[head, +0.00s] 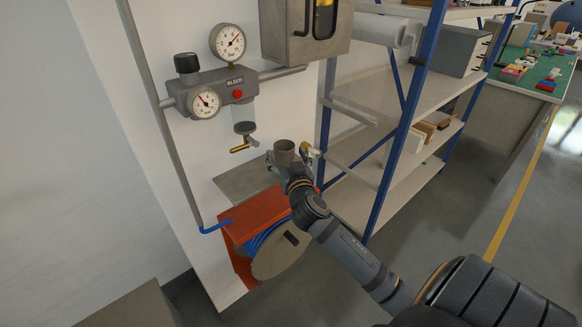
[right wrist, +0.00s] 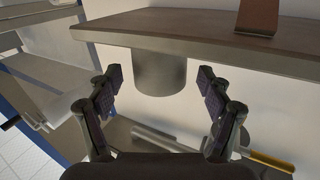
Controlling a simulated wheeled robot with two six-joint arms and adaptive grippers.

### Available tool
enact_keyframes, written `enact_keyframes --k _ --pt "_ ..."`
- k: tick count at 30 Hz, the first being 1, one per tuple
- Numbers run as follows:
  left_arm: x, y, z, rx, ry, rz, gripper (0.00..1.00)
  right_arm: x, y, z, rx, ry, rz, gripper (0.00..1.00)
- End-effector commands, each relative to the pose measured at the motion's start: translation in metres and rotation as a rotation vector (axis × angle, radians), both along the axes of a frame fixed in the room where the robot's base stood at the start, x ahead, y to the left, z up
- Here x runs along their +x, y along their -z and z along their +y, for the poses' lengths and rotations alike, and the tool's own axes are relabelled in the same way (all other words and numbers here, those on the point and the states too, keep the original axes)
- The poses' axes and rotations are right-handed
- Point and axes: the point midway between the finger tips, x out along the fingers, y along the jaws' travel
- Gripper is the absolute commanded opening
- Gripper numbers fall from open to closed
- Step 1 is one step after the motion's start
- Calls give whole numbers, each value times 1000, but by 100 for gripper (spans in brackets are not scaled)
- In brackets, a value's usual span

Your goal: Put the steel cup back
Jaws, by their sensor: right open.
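The steel cup (head: 284,150) is a plain grey cylinder at the right end of the small wall shelf (head: 236,183). It also shows in the right wrist view (right wrist: 160,76), where the picture looks upside down and the cup's base meets the shelf's edge region (right wrist: 110,34). My right gripper (head: 287,158) is open, with one finger on each side of the cup. In the right wrist view my right gripper (right wrist: 160,85) shows a gap between each finger and the cup. My left gripper is out of view.
A brass-handled tap (head: 243,146) hangs under the gauge block (head: 213,90) left of the cup. An orange hose reel (head: 258,217) sits below the shelf. A blue-post rack (head: 402,120) stands close on the right, and a grey cabinet (head: 305,35) hangs above.

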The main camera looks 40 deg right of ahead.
Motion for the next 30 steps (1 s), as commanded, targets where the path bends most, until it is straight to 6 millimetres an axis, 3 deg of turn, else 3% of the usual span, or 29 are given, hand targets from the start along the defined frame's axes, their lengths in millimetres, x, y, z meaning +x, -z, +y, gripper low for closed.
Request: enact_keyframes --k 6,12,30 --pt "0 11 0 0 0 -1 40 -51 3 20 1 -2 3 79" --pt "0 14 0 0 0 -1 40 -77 2 30 2 0 1 79" --pt "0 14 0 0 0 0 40 -82 0 32 0 0 1 79"
